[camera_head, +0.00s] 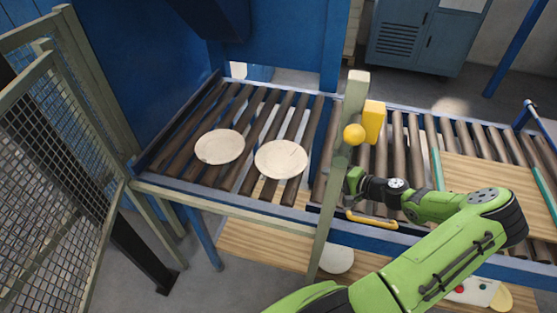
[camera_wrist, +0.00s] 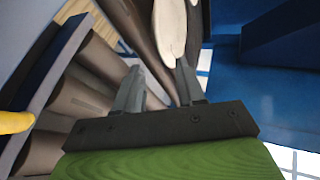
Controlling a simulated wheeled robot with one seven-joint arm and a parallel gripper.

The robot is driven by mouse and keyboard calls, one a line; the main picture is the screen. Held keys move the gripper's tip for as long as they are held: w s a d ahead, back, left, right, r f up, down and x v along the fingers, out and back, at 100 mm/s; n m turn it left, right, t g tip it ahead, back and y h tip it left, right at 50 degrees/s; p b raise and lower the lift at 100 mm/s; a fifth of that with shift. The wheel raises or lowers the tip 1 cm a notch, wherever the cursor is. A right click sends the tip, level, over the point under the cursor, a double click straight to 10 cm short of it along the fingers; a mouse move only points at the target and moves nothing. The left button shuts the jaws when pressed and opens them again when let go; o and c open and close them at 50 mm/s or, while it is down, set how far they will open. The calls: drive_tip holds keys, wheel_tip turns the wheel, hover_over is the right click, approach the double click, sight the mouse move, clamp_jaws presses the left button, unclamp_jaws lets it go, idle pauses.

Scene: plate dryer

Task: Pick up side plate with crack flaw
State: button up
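Two pale round plates lie flat on the rollers in the left part of the conveyor in the head view: a left plate (camera_head: 220,146) and a right plate (camera_head: 281,159). No crack can be made out on either at this size. In the wrist view my gripper (camera_wrist: 160,66) is open, with its two grey fingers apart and nothing between them. A pale plate (camera_wrist: 170,25) shows beyond the right fingertip; I cannot tell which plate it is. In the head view the gripper end is largely hidden by the upright post, to the right of the plates.
The upright post (camera_head: 336,200) with a yellow knob (camera_head: 354,134) and yellow box (camera_head: 374,121) stands between the plates and my arm. Blue machine walls (camera_head: 270,55) rise behind the rollers. A mesh fence (camera_head: 50,140) stands left. A wooden board (camera_head: 490,185) covers the right rollers.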

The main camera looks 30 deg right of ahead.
sight(303, 180)
drive_tip(key=x, duration=0.6)
drive_tip(key=shift+w, duration=0.15)
drive_tip(key=x, duration=0.2)
drive_tip(key=b+x, duration=0.1)
drive_tip(key=x, duration=0.2)
drive_tip(key=shift+w+f, duration=0.1)
drive_tip(key=shift+f, duration=0.35)
clamp_jaws()
drive_tip(key=shift+r, duration=0.1)
